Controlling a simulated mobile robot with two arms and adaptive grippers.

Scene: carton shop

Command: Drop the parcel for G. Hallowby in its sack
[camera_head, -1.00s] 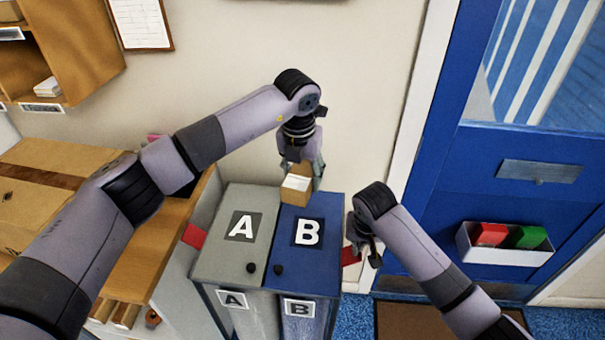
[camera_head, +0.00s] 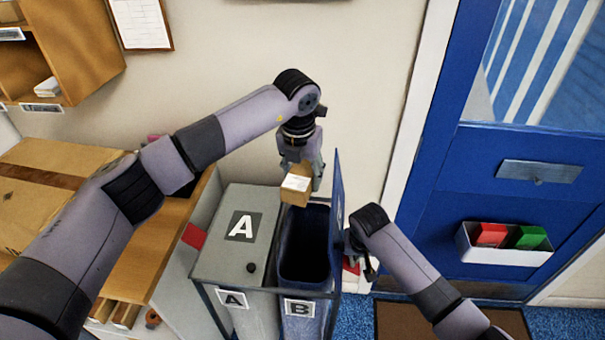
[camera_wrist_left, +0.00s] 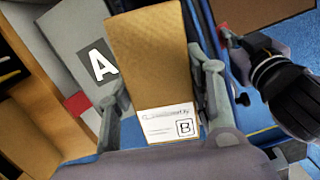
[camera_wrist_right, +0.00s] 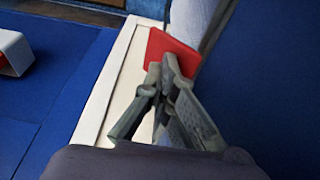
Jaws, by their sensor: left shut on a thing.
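A small brown box parcel (camera_head: 295,187) hangs above the back of bin B. In the left wrist view its white label (camera_wrist_left: 170,126) shows a mostly unreadable name and a boxed B. My left gripper (camera_head: 302,168) is shut on the parcel, a finger on each side. Bin B (camera_head: 303,245) stands open with a dark inside; its blue lid (camera_head: 336,215) stands upright on the right side. Bin A (camera_head: 237,236), grey, is covered. My right gripper (camera_head: 369,266) is beside the open lid, fingertips together at a red tab (camera_wrist_right: 172,54); I cannot tell whether they touch it.
Another red tab (camera_head: 194,236) is on the left side of bin A. A wooden bench with a large carton (camera_head: 60,185) is at left. A blue door (camera_head: 540,165) with a white tray (camera_head: 505,256) is at right. The wall is close behind.

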